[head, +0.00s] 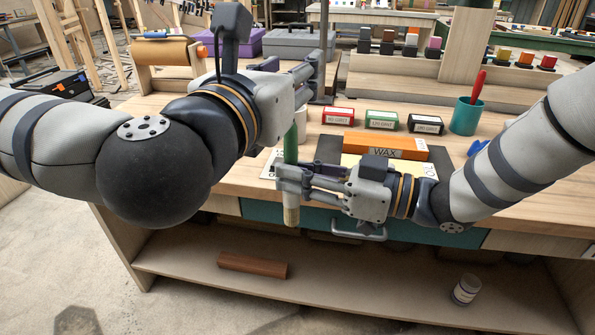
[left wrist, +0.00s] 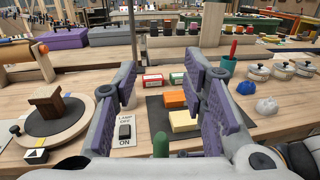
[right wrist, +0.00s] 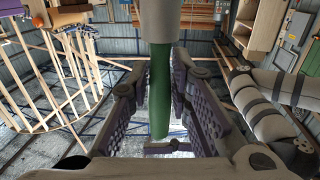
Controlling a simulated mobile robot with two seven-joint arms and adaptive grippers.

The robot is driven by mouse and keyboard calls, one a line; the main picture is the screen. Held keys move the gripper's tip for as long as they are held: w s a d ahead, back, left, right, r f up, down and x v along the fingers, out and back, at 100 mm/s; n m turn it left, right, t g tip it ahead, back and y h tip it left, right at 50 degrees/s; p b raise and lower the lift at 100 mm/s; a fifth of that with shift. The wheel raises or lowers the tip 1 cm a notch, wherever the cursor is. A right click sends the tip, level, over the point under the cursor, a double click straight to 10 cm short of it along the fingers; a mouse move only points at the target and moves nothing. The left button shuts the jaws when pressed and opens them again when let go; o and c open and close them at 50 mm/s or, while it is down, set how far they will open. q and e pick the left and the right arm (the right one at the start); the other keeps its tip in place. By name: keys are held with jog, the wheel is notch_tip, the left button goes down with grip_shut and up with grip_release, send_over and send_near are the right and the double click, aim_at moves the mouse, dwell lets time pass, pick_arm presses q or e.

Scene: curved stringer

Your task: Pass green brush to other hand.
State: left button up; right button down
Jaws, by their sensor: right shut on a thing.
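The green brush (head: 291,146) stands upright in the head view, its green handle up and its pale bristles down. In the right wrist view the green brush (right wrist: 160,90) shows between the fingers. My left gripper (head: 312,78) is above and beside the top of the handle. The left wrist view shows its fingers (left wrist: 165,90) wide apart, with the tip of the green handle (left wrist: 161,144) low between them.
The workbench (head: 235,180) holds an orange wax block (head: 375,142), several grit boxes (head: 381,120) and a teal cup (head: 466,116) with a red-handled tool. A lower shelf (head: 330,285) holds a brown block and a jar. Open air surrounds the brush in front of the bench.

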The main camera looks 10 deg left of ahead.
pick_arm(q)
jog(key=shift+d+r, duration=0.1)
jog(key=shift+r, duration=0.35)
jog(key=s+d+f+m+g+h, duration=0.35)
jog(key=d+m+h, duration=0.3)
jog(key=m, duration=1.05)
jog(key=s+d+f+m+g+h, duration=0.3)
jog(key=s+d+m+g+h, duration=0.3)
jog(key=m, duration=1.1)
jog(key=s+a+f+m+g+y, duration=0.2)
jog(key=s+f+g+y, duration=0.15)
jog(key=f, duration=0.75)
jog(key=s+a+f+m+g+y, duration=0.15)
jog(key=s+f, duration=0.25)
jog(key=f, duration=0.7)
jog(key=s+a+f+n+g+y, duration=0.2)
jog(key=s+a+f+y, duration=0.1)
jog(key=s+a+f, duration=0.4)
jog(key=s+a+f+n+g+y, duration=0.1)
jog(key=s+a+f+g+y, duration=0.3)
jog(key=f, duration=0.6)
jog(key=s+a+f+n+y, duration=0.1)
jog(key=s+a+f+y, duration=0.3)
jog(key=s+a, duration=0.6)
jog(key=a, duration=0.2)
jog(key=shift+s+a, duration=0.3)
